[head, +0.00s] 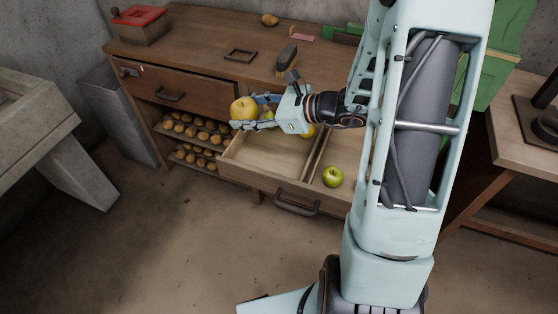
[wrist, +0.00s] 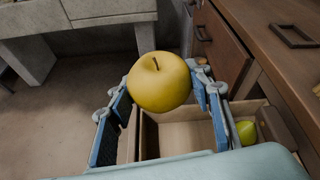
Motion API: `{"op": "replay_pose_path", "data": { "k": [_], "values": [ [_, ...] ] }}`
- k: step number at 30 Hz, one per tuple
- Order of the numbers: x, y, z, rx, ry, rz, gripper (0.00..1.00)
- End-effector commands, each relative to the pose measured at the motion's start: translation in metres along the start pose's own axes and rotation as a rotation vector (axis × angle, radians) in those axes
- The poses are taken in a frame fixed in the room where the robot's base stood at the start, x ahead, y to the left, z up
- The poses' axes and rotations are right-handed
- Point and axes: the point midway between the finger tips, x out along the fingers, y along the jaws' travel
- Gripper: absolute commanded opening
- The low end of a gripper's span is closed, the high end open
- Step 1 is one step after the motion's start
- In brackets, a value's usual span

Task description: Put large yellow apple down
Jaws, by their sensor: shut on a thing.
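A large yellow apple (head: 243,109) is held between the fingers of my gripper (head: 257,112), above the left end of an open drawer (head: 233,169). In the wrist view the yellow apple (wrist: 159,82) sits upright, stem up, between the blue finger pads of my gripper (wrist: 160,95). The open drawer (wrist: 181,137) shows below it, its left compartment bare where seen. My wrist hides part of the drawer's back.
A green apple (head: 333,177) lies in the drawer's right compartment. Another yellow fruit (head: 308,130) shows behind my wrist. A brush (head: 287,58) and a red-topped box (head: 138,22) stand on the bench top (head: 200,45). Shelves of potatoes (head: 200,128) lie below left.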

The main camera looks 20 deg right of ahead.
Motion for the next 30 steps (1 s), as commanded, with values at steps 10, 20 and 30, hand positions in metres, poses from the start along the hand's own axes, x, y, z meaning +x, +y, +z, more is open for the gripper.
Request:
{"op": "replay_pose_path", "data": {
  "k": [10, 20, 30],
  "values": [
    [0.045, 0.028, -0.005, 0.004, 0.003, -0.027, 0.18],
    [0.062, 0.046, 0.004, 0.015, 0.009, -0.044, 0.18],
    [0.035, 0.024, -0.036, 0.024, 0.013, -0.052, 0.18]
  ]
}}
